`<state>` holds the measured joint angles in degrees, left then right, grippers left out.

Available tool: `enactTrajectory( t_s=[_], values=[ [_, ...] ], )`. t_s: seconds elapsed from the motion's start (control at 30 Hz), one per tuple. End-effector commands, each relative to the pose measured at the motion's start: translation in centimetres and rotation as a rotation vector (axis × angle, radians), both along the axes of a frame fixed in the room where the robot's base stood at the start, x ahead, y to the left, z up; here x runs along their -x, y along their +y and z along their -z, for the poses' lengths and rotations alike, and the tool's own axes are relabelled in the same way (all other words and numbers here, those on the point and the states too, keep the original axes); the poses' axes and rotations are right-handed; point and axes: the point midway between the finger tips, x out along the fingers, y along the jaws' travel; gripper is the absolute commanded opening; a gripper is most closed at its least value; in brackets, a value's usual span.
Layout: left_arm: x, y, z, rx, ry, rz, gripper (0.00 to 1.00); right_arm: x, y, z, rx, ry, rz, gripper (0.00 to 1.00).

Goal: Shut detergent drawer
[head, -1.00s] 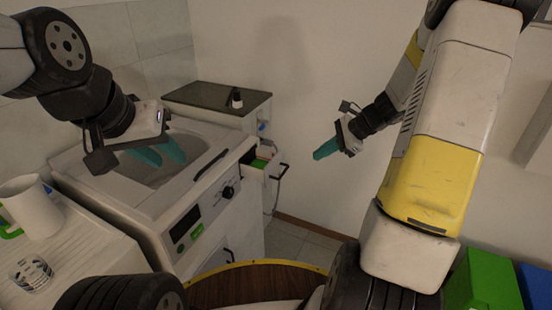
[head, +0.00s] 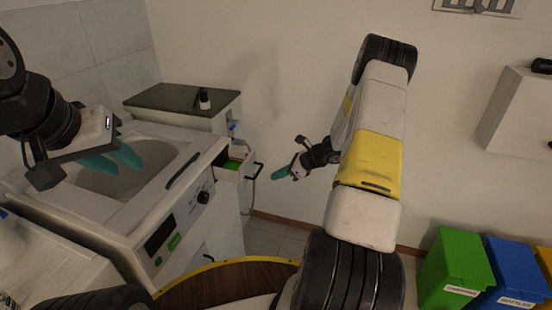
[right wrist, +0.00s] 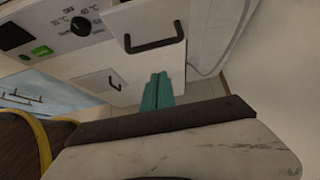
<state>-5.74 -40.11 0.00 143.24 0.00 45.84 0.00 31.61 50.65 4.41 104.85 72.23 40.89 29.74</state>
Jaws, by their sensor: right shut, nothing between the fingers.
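The detergent drawer (head: 231,173) stands pulled out from the top right of the washing machine's front, with green inside and a dark handle (head: 257,172). In the right wrist view the drawer front (right wrist: 146,22) and its black handle (right wrist: 153,43) show at the top. My right gripper (head: 281,174) has its teal fingers shut and empty, to the right of the handle, apart from it in the head view. Its fingers (right wrist: 157,90) show below the handle in the right wrist view. My left gripper (head: 121,160) is over the washing machine's top, teal fingers apart.
The washing machine (head: 160,215) has a dial and display. Behind it a cabinet with a dark top (head: 185,97) carries a small dark bottle (head: 204,98). Green (head: 455,268) and blue (head: 515,268) bins stand at lower right. Floor is free right of the machine.

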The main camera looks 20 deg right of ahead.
Motion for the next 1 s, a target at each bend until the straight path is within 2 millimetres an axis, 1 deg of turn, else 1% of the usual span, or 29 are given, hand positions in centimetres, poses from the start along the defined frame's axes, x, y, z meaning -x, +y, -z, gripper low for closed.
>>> enactTrajectory(
  t_s=[0.03,0.1,0.3,0.67,0.77,0.87,1.0],
  values=[
    [0.0,0.0,0.0,0.0,0.0,0.0,0.32,-0.6,0.8,-0.1,-0.001,-0.003,-0.003,0.0],
    [0.0,0.0,0.0,0.0,0.0,0.0,0.32,-1.2,1.7,-0.4,-0.001,-0.003,-0.003,0.0],
    [0.0,0.0,0.0,0.0,0.0,0.0,0.32,-2.1,3.1,-0.7,0.0,-0.001,-0.002,0.0],
    [0.0,0.0,0.0,0.0,0.0,0.0,0.32,-2.3,3.3,-0.7,-0.001,-0.001,0.0,0.0],
    [0.0,0.0,0.0,0.0,0.0,0.0,0.32,-2.5,3.6,-0.7,-0.001,-0.001,-0.001,0.0],
    [0.0,0.0,0.0,0.0,0.0,0.0,0.32,-3.5,5.0,-0.7,0.0,-0.001,-0.003,0.0],
    [0.0,0.0,0.0,0.0,0.0,0.0,0.32,-5.5,8.3,-0.7,-0.001,-0.002,-0.006,0.0]
  ],
)
